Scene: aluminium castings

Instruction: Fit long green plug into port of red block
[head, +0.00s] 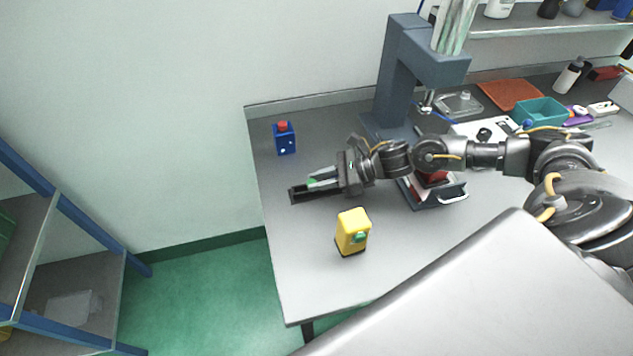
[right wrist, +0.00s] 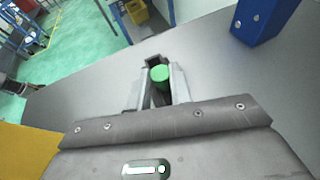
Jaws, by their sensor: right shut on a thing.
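My right gripper (head: 318,182) reaches in from the right over the left part of the table. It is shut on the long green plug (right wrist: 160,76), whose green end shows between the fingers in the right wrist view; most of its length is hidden. In the head view only a small green patch (head: 312,182) of it shows. A dark narrow holder (head: 297,195) lies at the fingertips; I cannot tell whether the plug touches it. A red block (head: 431,177) sits in a dark fixture (head: 427,203) with a pale handle, partly hidden under my right arm; its port is not visible. My left gripper is out of view.
A blue block (head: 285,143) with a red plug stands behind the gripper. A yellow block (head: 352,233) with a green part stands in front. A grey-blue press (head: 391,75), a teal tray (head: 540,111) and an orange mat (head: 510,94) are behind.

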